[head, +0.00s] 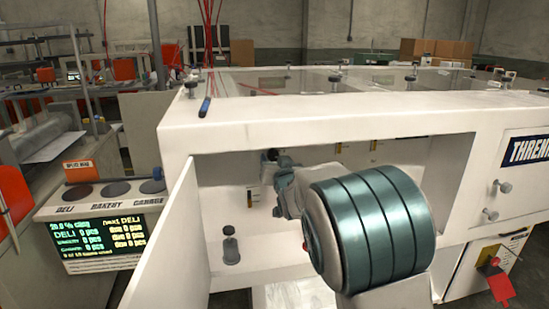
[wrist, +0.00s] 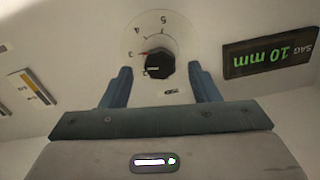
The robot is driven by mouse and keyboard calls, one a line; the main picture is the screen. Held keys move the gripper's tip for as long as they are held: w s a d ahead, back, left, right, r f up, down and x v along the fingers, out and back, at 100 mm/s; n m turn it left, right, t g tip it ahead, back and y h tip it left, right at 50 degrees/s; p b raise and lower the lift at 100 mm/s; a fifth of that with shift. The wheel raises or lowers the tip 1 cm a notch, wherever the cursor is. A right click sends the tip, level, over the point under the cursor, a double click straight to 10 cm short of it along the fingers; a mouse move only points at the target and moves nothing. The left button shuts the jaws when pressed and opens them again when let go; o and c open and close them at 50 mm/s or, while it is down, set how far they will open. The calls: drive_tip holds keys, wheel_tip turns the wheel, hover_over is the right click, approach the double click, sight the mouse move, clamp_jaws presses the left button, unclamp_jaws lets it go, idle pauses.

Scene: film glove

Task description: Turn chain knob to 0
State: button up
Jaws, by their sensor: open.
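The chain knob (wrist: 159,65) is a small black round knob on a pale dial with printed numbers, in the upper middle of the wrist view. It appears as a dark round shape (head: 270,155) on the cabinet's inner back wall in the head view. My gripper (wrist: 160,70) is open, with one blue-grey finger on each side of the knob and visible gaps at both sides. I cannot tell how deep the fingertips reach. In the head view my gripper (head: 277,172) is partly hidden by my own arm. The knob's exact pointer reading is too small to tell.
An upside-down display reading SAG 10 mm (wrist: 271,53) sits right of the dial. The white cabinet (head: 330,118) surrounds my arm, with an open door (head: 165,245) at left. A small knobbed post (head: 230,243) stands low inside. A counter screen (head: 108,237) is outside at left.

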drive_tip(key=shift+x, duration=1.15)
drive_tip(key=c, duration=1)
drive_tip(key=shift+o, duration=0.2)
